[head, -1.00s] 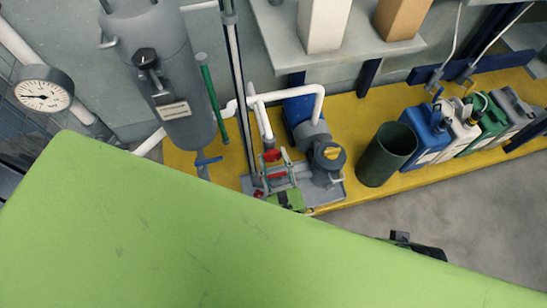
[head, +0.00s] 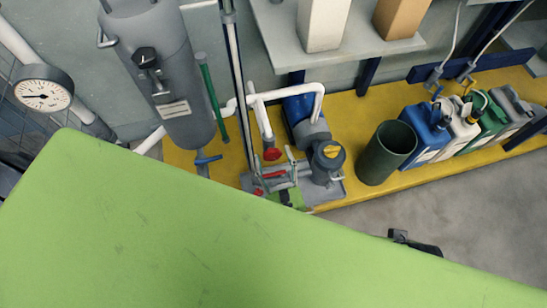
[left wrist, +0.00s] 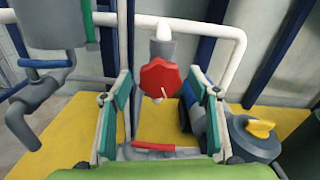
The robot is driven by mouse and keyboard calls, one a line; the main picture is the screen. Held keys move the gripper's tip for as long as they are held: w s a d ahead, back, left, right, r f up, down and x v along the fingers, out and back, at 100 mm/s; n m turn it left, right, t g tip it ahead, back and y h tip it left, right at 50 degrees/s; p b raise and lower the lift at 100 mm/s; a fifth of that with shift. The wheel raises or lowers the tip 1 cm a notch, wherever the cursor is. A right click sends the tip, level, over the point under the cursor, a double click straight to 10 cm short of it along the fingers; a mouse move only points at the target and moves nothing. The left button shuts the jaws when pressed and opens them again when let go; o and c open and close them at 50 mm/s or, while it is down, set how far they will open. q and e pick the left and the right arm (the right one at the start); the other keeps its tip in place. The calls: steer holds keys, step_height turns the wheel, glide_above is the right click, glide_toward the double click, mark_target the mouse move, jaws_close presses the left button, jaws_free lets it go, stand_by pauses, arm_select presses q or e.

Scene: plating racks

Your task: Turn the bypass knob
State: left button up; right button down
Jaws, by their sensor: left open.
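A red faceted knob (head: 272,154) sits on the end of a white vertical pipe; no readable label shows which knob is the bypass. In the left wrist view the red knob (left wrist: 160,78) appears between my two fingertips, with a thin pale mark on its face. My left gripper (head: 275,172) is open and empty, just in front of and below the knob in the head view. Its teal-lined fingers (left wrist: 160,88) stand to either side of the knob in the picture, with gaps showing. Contact is not visible.
A pump with a yellow knob (head: 333,152) stands close to the right. A grey tank (head: 165,60) with a black knob (head: 146,58) and a blue-handled valve (head: 207,161) are left. A green bin (head: 386,154) and several jugs (head: 426,131) stand further right on the yellow platform.

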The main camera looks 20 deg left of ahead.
arm_select(q)
steer(key=v, duration=0.7)
steer(key=shift+s+d, duration=0.15)
steer(key=shift+s, duration=0.1)
stand_by(0.3)
